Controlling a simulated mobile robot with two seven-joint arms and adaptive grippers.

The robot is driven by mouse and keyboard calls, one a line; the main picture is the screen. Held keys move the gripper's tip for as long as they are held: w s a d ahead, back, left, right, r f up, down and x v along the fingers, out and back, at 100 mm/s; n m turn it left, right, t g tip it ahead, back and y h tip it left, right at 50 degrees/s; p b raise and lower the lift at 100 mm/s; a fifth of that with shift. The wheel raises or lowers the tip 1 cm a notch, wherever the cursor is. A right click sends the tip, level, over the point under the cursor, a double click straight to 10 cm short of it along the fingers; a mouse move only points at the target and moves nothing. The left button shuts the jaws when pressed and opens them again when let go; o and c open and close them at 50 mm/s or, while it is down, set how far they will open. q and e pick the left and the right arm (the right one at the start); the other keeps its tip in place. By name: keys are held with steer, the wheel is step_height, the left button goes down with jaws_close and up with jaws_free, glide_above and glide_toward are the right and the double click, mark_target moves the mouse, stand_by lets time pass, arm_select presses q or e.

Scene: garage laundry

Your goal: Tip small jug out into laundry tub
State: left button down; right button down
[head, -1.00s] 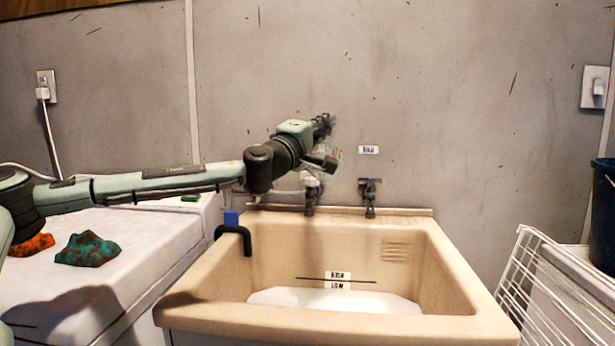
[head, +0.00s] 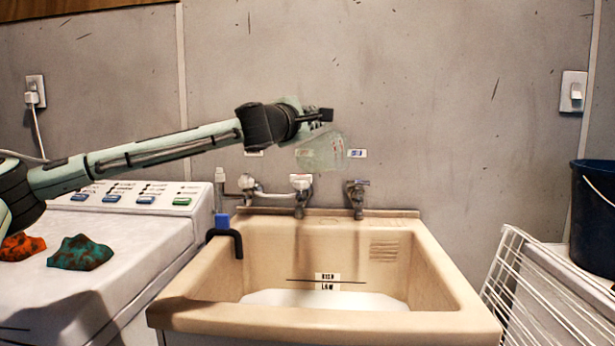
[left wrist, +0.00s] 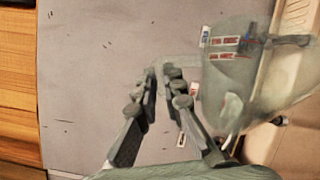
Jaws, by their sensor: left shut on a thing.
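The small jug (head: 322,152) is clear and greenish, with markings on its side. It hangs just below my left gripper (head: 318,115), in front of the wall above the tub's back edge. In the left wrist view the jug (left wrist: 252,70) is at the right, beside my left gripper's fingers (left wrist: 160,75), which are shut on its handle side. The exact grip and the jug's contents are hard to make out. The beige laundry tub (head: 325,318) stands below, with a pale bottom or liquid inside and a line with labels on its back wall. My right gripper is not in view.
Two taps (head: 357,198) stand at the tub's back edge. A washer with cloths (head: 80,253) is left; a white wire rack (head: 510,285) and dark bucket (head: 592,225) are right.

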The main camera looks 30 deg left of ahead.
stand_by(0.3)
arm_select(q)
steer(key=n, duration=0.1)
steer(key=n+g, duration=0.1)
steer(key=shift+r+n+h, duration=0.3)
steer(key=shift+n, duration=0.1)
steer(key=n+g, duration=0.1)
steer(key=n, duration=0.2)
steer(key=shift+r+g+h, duration=0.25)
steer(key=shift+g+h, duration=0.15)
steer(key=n+g+h, duration=0.1)
steer(key=n, duration=0.1)
steer(key=r+n+g+h, duration=0.1)
steer(key=n, duration=0.2)
steer(key=shift+r+h, duration=0.1)
steer(key=shift+h, duration=0.3)
